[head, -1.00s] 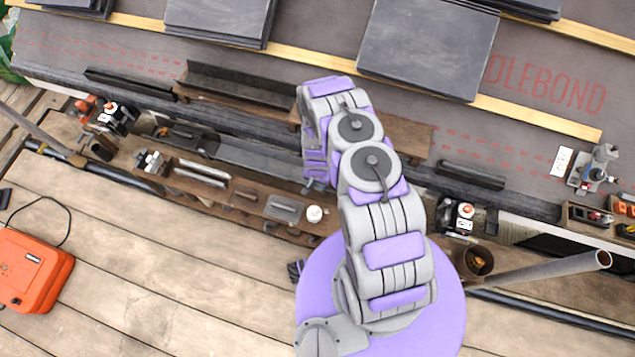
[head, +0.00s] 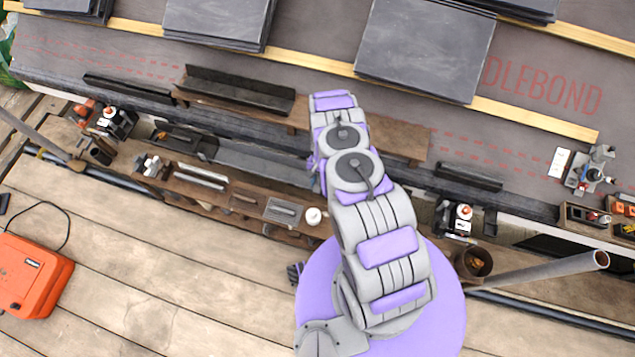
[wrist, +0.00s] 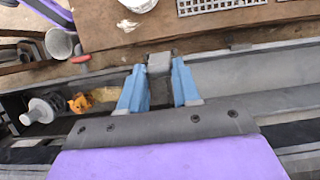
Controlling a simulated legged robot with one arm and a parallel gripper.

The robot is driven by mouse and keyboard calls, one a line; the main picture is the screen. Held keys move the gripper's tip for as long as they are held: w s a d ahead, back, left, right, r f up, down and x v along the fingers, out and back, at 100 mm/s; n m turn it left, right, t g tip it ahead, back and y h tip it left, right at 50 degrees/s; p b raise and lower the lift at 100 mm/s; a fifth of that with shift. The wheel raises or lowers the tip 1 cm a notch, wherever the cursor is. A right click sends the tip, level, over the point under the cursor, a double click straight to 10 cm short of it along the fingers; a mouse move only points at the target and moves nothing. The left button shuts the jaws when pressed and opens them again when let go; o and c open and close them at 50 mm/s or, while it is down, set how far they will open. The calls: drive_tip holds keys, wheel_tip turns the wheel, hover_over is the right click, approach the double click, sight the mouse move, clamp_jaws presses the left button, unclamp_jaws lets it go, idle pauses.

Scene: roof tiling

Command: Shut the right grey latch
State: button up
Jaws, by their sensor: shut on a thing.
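My gripper (wrist: 159,80) shows in the wrist view as two blue fingers pointing up the picture. They are shut on a small grey block (wrist: 159,62), which looks like the grey latch, at the front edge of a brown wooden board. The fingers hide the block's sides, and I cannot tell how far the latch is turned. In the head view my own arm hides the gripper and the latch.
In the wrist view a grey trough (wrist: 285,101) runs behind the fingers, and a metal grid (wrist: 222,5) lies on the board. In the head view a wooden tool tray (head: 222,197) is left of my arm, and a slate stack (head: 425,50) lies above it.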

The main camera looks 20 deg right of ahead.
drive_tip(key=shift+w+d+f+g+y, duration=0.2)
drive_tip(key=shift+w+d+g+y, duration=0.1)
drive_tip(key=shift+w+g+y, duration=0.35)
idle(0.5)
drive_tip(key=o, duration=1.1)
drive_tip(key=shift+s, duration=0.1)
drive_tip(key=shift+c, duration=0.2)
drive_tip(key=p+v, duration=0.3)
drive_tip(key=v, duration=1.4)
drive_tip(key=shift+w, duration=0.3)
